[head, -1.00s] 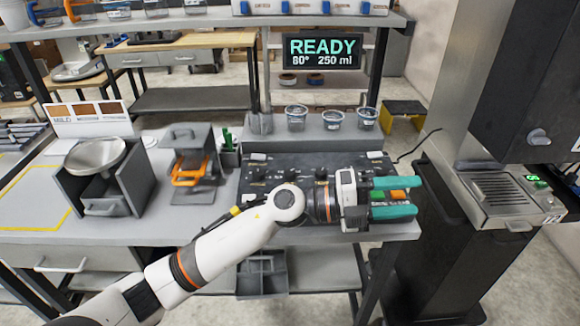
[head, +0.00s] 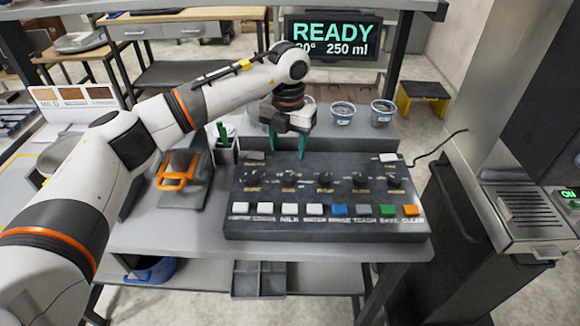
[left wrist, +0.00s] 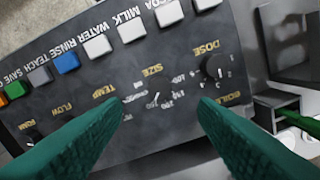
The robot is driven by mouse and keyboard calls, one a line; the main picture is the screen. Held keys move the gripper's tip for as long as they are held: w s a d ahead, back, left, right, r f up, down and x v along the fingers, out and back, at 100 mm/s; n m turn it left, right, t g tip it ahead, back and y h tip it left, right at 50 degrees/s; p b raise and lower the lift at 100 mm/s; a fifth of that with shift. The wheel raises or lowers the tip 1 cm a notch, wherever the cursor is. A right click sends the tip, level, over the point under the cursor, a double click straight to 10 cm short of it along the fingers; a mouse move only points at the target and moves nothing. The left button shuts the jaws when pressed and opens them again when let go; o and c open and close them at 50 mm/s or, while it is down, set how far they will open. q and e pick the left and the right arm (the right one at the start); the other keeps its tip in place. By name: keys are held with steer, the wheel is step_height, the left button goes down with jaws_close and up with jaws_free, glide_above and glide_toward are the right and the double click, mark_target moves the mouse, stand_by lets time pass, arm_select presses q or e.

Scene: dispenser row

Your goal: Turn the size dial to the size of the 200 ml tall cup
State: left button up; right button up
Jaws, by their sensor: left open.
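The size dial (head: 289,175) is the second knob from the left on the dark control panel (head: 240,200). In the left wrist view the size dial (left wrist: 154,99) appears under the SIZE label, with printed numbers around it; its exact setting is too small to read. My left gripper (head: 287,155) is open above the panel's back part, with its green fingertips (left wrist: 163,108) on either side of the dial in the wrist view and nothing between them. The display (head: 331,38) reads READY and 250 ml. Cups (head: 342,114) stand on the shelf behind; one is partly hidden by my gripper. My right gripper is out of view.
Neighbouring knobs include dose (head: 254,175) and temp (head: 325,178). A row of coloured buttons (head: 340,210) lies along the panel's front. An orange-handled device (head: 178,172) and a pen holder (head: 224,150) stand left of the panel. A machine (head: 510,215) stands at right.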

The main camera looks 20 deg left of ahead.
mark_target(289, 176)
arm_select(q)
step_height(289, 176, down, 4)
steer(key=shift+w+r+p, duration=0.1)
steer(key=shift+p, duration=0.3)
steer(key=f, duration=0.4)
steer(key=shift+w+f+p, duration=0.15)
steer(key=shift+w+p, duration=0.05)
steer(key=shift+p, duration=0.15)
steer(key=shift+f, duration=0.65)
steer(key=shift+c, duration=0.6)
steer(key=c, duration=0.9)
steer(key=shift+o, duration=0.2)
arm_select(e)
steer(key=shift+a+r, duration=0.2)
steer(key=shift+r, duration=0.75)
